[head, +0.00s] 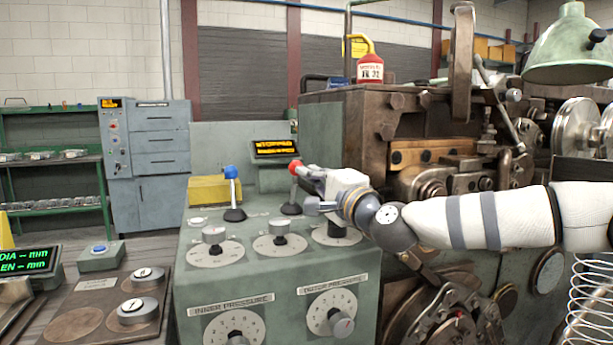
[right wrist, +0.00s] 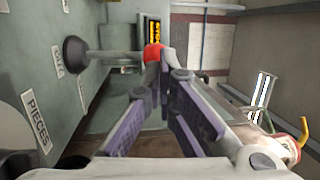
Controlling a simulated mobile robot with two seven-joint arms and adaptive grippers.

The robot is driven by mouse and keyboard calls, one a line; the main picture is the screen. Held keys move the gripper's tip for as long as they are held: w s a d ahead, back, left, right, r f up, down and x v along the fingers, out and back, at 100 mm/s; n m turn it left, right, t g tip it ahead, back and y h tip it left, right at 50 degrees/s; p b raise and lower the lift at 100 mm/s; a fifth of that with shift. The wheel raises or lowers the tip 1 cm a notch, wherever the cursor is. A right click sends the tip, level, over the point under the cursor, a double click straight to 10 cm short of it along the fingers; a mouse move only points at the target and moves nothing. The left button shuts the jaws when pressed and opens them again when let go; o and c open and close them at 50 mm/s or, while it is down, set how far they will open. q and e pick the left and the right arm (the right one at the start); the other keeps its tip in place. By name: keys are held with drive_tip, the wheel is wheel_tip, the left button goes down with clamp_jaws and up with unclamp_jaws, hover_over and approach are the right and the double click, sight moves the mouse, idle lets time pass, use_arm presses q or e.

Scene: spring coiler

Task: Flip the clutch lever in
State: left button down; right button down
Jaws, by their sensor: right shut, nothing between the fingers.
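A lever with a red knob (head: 294,167) stands on the green control console, rising from a dark round base. A second lever with a blue knob (head: 231,172) stands to its left. No readable label tells which one is the clutch lever. My right gripper (head: 312,173) is shut and empty, with its fingertips close beside the red knob. In the right wrist view the red knob (right wrist: 152,54) is at the tips of the fingers (right wrist: 166,70); I cannot tell whether they touch. My left gripper is not in view.
The console (head: 265,265) carries several dials. A small display (head: 275,148) with amber text stands behind the levers, and a yellow block (head: 208,189) lies at left. The coiler's dark metal body (head: 400,120) rises close on the right, with a red bottle (head: 369,69) on top.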

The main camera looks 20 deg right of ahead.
drive_tip(key=shift+x, duration=0.8)
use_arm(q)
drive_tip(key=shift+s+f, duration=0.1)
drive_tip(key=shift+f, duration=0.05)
use_arm(e)
drive_tip(key=shift+w, duration=0.1)
